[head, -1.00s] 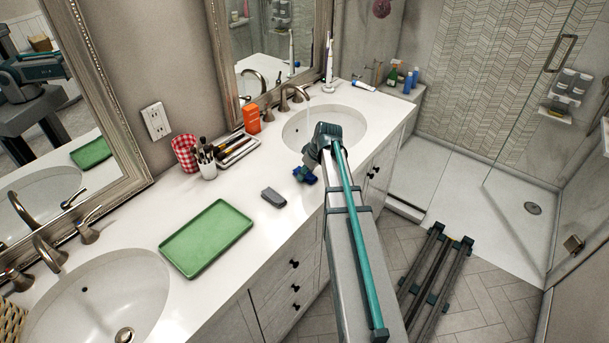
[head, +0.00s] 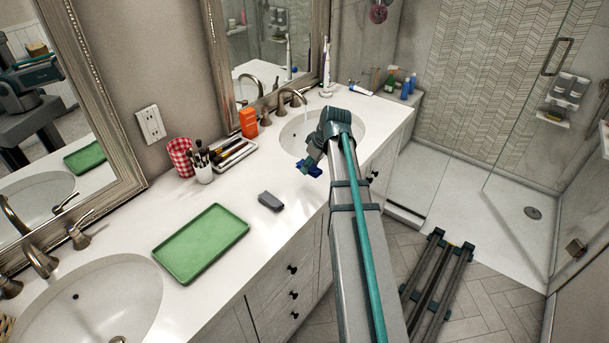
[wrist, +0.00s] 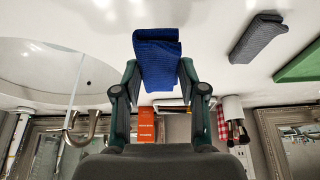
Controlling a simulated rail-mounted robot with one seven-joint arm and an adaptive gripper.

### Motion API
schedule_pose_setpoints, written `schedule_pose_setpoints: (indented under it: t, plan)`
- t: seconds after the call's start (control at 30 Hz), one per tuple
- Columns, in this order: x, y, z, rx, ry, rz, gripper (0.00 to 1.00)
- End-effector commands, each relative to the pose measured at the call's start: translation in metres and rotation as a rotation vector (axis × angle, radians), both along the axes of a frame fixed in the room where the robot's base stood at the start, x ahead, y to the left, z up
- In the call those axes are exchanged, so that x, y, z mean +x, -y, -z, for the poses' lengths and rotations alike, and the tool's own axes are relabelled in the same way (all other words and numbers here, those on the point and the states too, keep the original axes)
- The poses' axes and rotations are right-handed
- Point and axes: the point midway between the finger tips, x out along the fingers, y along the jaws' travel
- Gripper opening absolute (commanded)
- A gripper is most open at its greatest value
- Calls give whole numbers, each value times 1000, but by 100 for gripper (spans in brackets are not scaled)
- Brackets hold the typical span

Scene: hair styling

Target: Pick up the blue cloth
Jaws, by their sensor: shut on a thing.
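The blue cloth (wrist: 157,62) is folded and sits between my gripper's two fingertips (wrist: 157,75) in the wrist view. My gripper is shut on it. In the head view the blue cloth (head: 310,168) shows below my gripper (head: 312,160), apart from the counter as far as I can tell. Part of the cloth is hidden behind the gripper and arm there.
A grey folded cloth (head: 270,201) lies on the white counter, near a green tray (head: 201,243). A sink (head: 297,133) is behind my gripper, with its tap (head: 290,97) running. An orange box (head: 248,122) and a brush cup (head: 203,170) stand near the wall.

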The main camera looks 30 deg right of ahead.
Motion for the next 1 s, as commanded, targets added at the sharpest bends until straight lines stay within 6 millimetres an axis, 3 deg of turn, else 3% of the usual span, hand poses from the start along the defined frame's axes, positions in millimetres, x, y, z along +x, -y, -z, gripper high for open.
schedule_pose_setpoints:
  t: [0.13,0.3,0.5,0.7,1.0]
  plan:
    - [-26,7,-25,-1,4,1,31]
    - [-64,18,-41,-1,4,2,31]
    - [-92,28,-56,0,1,0,31]
    - [-104,31,-63,0,0,-1,31]
    - [-105,32,-64,1,0,-1,31]
